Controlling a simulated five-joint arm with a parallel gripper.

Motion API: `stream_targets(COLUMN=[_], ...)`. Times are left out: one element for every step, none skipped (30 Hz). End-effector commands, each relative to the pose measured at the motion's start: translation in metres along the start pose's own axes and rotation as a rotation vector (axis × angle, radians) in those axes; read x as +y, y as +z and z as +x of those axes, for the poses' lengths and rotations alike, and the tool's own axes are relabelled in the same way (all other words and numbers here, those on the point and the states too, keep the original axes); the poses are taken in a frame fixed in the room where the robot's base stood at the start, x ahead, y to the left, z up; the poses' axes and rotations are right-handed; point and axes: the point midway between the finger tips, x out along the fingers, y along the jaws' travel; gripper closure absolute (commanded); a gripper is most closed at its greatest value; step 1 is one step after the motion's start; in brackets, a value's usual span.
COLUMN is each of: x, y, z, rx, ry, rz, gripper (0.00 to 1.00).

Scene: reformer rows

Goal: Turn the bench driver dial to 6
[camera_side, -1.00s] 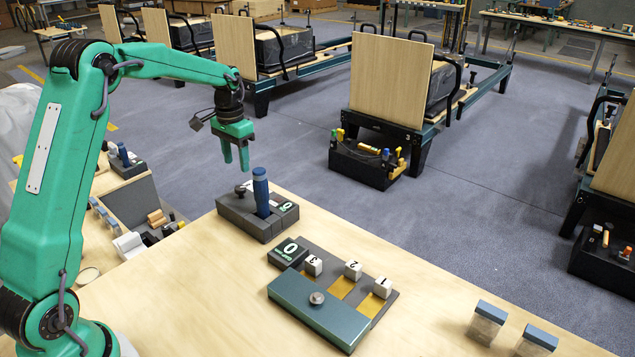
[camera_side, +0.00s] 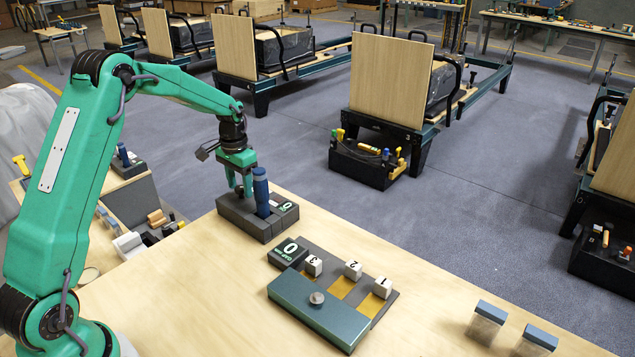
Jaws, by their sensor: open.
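The bench driver looks to be the blue-handled tool (camera_side: 261,190) standing upright in a dark grey block (camera_side: 239,219) near the bench's far edge. A small plate with a white digit (camera_side: 286,206) sits on the block's right side; the digit looks like a 6 or 9, turned from this view. My green gripper (camera_side: 244,186) points down, open, just behind and left of the blue handle. Its fingers are low, close over the block's left rear part, where the dark knob is now hidden. I cannot tell whether they touch anything.
Two blue-topped containers (camera_side: 487,322) are at the front right. The bench front left is clear.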

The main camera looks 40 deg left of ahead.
Motion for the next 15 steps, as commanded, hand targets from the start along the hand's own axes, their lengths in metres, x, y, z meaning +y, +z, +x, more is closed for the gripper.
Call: stream_targets(x=[0.0,0.0,0.0,0.0,0.0001,0.0,0.0,0.0,0.0,0.0,0.0,0.0001,0.0001,0.0001,0.0001], y=[0.0001,0.0001,0.0001,0.0001,0.0001,0.0001,0.0001,0.0001,0.0001,0.0001,0.0,0.0,0.0,0.0,0.0], z=[0.0002,0.0002,0.0001,0.0001,0.0,0.0,0.0,-0.0001,-0.0001,-0.0001,-0.0002,-0.0002,-0.0002,-0.0002,-0.0003], rx=[0.0,0.0,0.0,0.0,0.0,0.0,0.0,0.0,0.0,0.0,0.0,0.0,0.0,0.0,0.0], ry=[0.0,0.0,0.0,0.0,0.0,0.0,0.0,0.0,0.0,0.0,0.0,0.0,0.0,0.0,0.0], rz=[0.0,0.0,0.0,0.0,0.0,0.0,0.0,0.0,0.0,0.0,0.0,0.0,0.0,0.0,0.0], gripper=[0.5,0.5,0.5,0.5,0.5,0.56,0.61,0.67,0.75,0.81,0.87,0.94,0.94,0.94,0.94])
